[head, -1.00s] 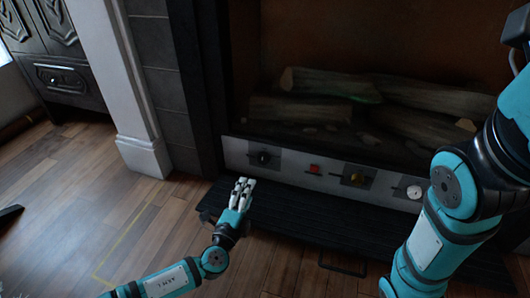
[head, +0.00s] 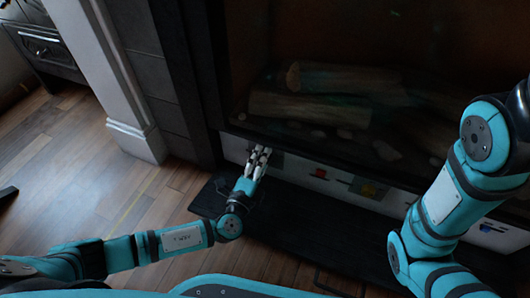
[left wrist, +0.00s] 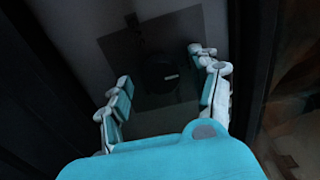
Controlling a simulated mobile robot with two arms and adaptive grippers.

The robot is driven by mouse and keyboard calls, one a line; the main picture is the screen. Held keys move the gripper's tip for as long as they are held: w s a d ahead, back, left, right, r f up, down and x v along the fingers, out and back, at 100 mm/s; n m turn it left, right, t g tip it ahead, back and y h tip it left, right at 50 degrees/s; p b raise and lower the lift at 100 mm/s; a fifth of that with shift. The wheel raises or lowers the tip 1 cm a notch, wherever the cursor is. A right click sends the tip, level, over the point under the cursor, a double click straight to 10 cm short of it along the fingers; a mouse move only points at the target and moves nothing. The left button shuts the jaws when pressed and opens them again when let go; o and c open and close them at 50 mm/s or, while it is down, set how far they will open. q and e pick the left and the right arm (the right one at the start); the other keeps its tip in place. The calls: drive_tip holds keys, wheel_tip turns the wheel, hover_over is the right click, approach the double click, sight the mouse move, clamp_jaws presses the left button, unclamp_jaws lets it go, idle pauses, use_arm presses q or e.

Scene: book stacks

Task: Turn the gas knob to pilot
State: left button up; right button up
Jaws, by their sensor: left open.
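A round black knob with a small light mark (left wrist: 160,73) sits on a dark square plate in the left wrist view. It is at the left end of the pale control panel (head: 303,173) under the fireplace. My left gripper (head: 259,158) is in front of this part of the panel, its fingers pointing at it. In the left wrist view its open fingers (left wrist: 160,78) stand on either side of the knob, and I cannot tell whether they touch it. In the head view the fingers mostly hide the knob. My right gripper is out of view.
Logs (head: 345,79) lie in the firebox above. A dark hearth slab (head: 300,225) lies below. My right arm crosses the right side.

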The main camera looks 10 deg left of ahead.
use_arm(q)
drive_tip(key=shift+c, duration=1.1)
drive_tip(key=c, duration=0.9)
drive_tip(key=shift+c, duration=0.2)
drive_tip(key=shift+m, duration=0.3)
drive_tip(key=shift+m+p, duration=1.8)
drive_tip(key=shift+m, duration=4.7)
